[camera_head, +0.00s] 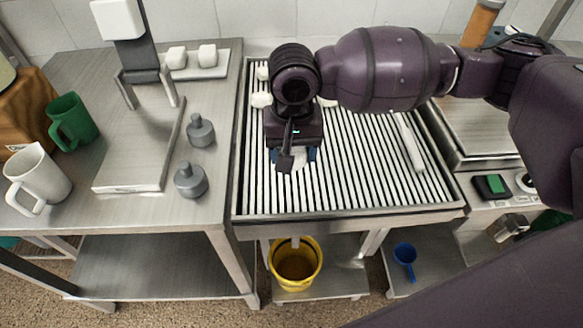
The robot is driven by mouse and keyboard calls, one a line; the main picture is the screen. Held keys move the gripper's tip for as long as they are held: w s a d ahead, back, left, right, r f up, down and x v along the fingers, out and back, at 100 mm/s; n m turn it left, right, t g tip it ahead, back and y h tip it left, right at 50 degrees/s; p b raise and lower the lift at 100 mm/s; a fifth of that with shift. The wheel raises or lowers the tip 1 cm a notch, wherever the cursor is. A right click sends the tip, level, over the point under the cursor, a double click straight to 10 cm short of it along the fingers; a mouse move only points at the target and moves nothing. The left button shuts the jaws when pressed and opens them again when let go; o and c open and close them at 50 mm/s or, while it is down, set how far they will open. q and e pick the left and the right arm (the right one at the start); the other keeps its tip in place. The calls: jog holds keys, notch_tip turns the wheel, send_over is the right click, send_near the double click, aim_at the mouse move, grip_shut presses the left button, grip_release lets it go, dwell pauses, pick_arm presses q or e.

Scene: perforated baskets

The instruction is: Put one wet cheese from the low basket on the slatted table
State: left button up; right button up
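My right gripper (293,156), on the arm coming in from the right, points down over the left part of the slatted table (352,165). No low basket can be made out. My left gripper is not in view.
On the left, a steel counter (150,215) holds a scale, grey weights (190,180), a green mug (72,121) and a white mug (38,178). A yellow bucket (295,285) stands below the slatted table. The front and right slats are mostly clear.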

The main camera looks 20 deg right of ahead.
aim_at(293, 179)
notch_tip(293, 179, down, 5)
jog(key=shift+f+b, duration=0.15)
jog(key=shift+b, duration=0.65)
jog(key=shift+f, duration=0.3)
jog(key=shift+r, duration=0.1)
jog(key=o, duration=0.9)
jog(key=shift+o, duration=0.2)
